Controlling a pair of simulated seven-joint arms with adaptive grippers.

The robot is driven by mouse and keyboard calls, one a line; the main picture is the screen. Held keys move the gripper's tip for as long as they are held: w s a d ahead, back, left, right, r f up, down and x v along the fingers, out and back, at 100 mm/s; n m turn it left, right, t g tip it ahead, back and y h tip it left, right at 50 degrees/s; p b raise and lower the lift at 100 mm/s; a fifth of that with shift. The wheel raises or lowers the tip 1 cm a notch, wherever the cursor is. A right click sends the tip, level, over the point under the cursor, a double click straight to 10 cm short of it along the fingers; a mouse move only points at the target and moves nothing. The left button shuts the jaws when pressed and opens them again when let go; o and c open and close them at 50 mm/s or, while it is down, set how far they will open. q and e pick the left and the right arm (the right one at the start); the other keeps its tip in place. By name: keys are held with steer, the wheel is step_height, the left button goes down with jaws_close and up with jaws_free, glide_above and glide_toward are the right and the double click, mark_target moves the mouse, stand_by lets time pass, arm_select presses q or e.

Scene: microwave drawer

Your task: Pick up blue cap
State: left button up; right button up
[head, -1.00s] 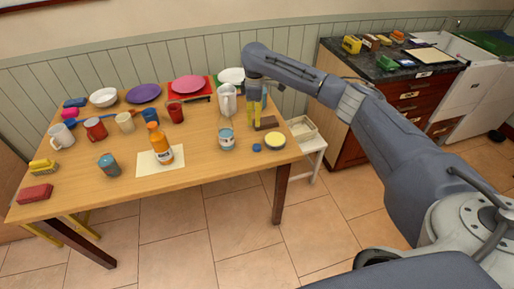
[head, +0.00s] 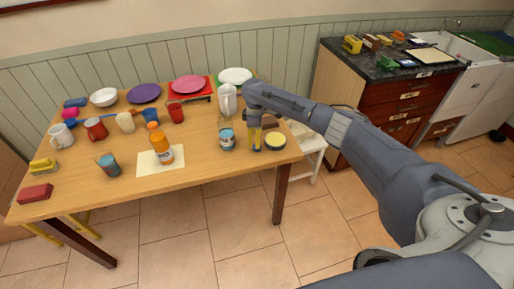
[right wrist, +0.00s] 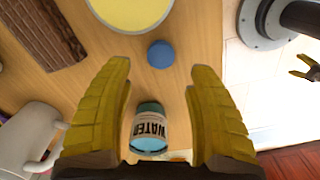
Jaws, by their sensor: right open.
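The blue cap (right wrist: 160,53) is a small round disc flat on the wooden table, seen in the right wrist view. It lies just beyond and between my right fingertips, not clasped. My right gripper (head: 255,148) points down over the table's front right part in the head view, where it hides the cap. Its yellow fingers also show in the right wrist view (right wrist: 160,66), open and empty. Part of another yellow gripper (right wrist: 304,67), seemingly my left, shows small at the right edge of the wrist view; its opening is unclear.
A round yellow-topped item (head: 275,139) and a brown block (right wrist: 45,30) are near too. A white pitcher (head: 227,98) stands behind. The table's front right edge is close.

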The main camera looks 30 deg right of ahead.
steer(key=shift+s+d+f, duration=0.1)
steer(key=shift+f, duration=2.45)
steer(key=c, duration=0.9)
steer(key=shift+r, duration=0.2)
step_height(320, 180, up, 20)
steer(key=shift+f, duration=0.15)
